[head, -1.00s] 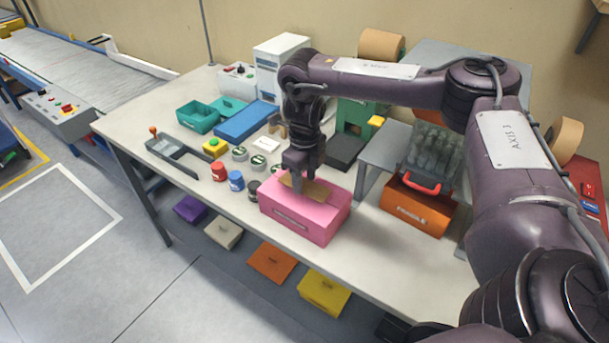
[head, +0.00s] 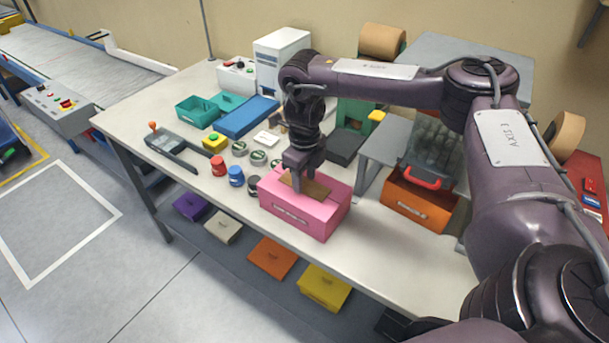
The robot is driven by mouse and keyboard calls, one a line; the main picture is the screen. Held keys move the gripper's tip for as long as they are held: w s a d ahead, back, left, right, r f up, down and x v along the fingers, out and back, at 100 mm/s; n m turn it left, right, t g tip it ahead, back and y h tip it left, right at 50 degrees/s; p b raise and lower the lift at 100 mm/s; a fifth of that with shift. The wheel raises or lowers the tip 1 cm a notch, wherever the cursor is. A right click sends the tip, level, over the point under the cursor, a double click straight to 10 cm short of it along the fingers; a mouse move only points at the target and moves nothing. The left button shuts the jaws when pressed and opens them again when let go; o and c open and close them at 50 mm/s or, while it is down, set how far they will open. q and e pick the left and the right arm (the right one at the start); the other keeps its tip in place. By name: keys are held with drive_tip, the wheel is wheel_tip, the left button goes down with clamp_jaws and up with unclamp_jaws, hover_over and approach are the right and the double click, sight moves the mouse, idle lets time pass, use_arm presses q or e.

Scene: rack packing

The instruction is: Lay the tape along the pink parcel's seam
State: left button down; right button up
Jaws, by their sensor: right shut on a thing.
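The pink parcel (head: 290,212) sits on the front part of the white table, with a label on its front side. A short brown strip of tape (head: 316,190) lies over the parcel's top. My right gripper (head: 303,184) points down above the parcel and is shut on the tape. I cannot tell whether the tape is pressed flat on the top or slightly above it. The gripper hides part of the tape and of the seam. My left gripper is not in view.
A red pot (head: 218,166), a blue pot (head: 236,176) and a dark pot stand left of the parcel.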

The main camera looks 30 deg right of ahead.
drive_tip(key=o, duration=1)
wheel_tip(320, 180, up, 8)
drive_tip(key=shift+f+p, duration=0.1)
drive_tip(key=shift+p, duration=0.4)
